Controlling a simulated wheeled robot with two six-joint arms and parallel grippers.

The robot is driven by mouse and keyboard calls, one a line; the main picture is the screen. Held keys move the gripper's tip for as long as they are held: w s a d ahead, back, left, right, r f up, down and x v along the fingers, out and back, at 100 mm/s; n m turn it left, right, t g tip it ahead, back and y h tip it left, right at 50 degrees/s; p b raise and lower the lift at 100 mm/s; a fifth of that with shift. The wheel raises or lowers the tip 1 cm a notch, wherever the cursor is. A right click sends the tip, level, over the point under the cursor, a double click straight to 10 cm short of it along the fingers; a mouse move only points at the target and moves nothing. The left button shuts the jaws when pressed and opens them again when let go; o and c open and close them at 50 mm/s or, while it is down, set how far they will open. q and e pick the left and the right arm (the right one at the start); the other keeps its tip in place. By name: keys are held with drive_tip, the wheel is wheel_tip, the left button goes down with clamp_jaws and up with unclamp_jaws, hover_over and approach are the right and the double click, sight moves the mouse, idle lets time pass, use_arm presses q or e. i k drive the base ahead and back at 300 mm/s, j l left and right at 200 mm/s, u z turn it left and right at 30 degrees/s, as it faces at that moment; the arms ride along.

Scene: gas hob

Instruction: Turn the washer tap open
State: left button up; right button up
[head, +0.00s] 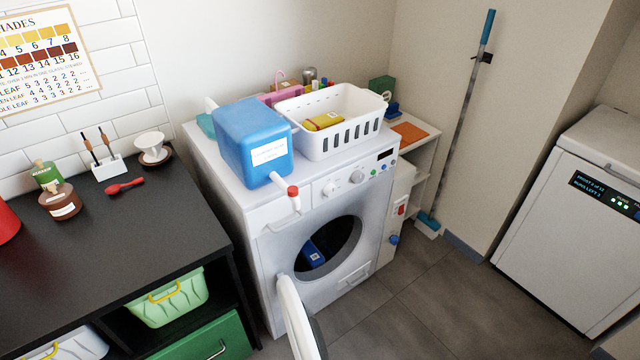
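The white washing machine (262,222) stands in the middle of the head view, against the back wall. Its round door (295,318) hangs open toward the front, and a blue item (313,254) lies in the drum. A round blue knob (393,239), which looks like the washer tap, sits low beside the machine's right side. How far it is turned is too small to tell. A red switch (402,210) is above it. A blue container (252,143) on top of the machine has a spout with a red cap (293,190). Neither gripper is in view.
A white basket (335,140) also stands on the machine. A black counter (100,235) is at the left, with a green bin (168,302) below. A shelf (418,150) and a mop (462,120) are at the right. The tiled floor (440,300) in front is clear.

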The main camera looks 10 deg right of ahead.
sight(395, 240)
drive_tip(key=i+l, duration=0.15)
drive_tip(key=l, duration=0.35)
drive_tip(key=i+l+u, duration=0.1)
drive_tip(key=l, duration=0.4)
drive_tip(key=i+l, duration=0.15)
drive_tip(key=l, duration=0.35)
drive_tip(key=i+l+u, duration=0.1)
drive_tip(key=l, duration=0.45)
drive_tip(key=i+l, duration=0.1)
drive_tip(key=l, duration=0.4)
drive_tip(key=i+l+u, duration=0.1)
drive_tip(key=l, duration=0.4)
drive_tip(key=j+u, duration=0.15)
drive_tip(key=u, duration=0.2)
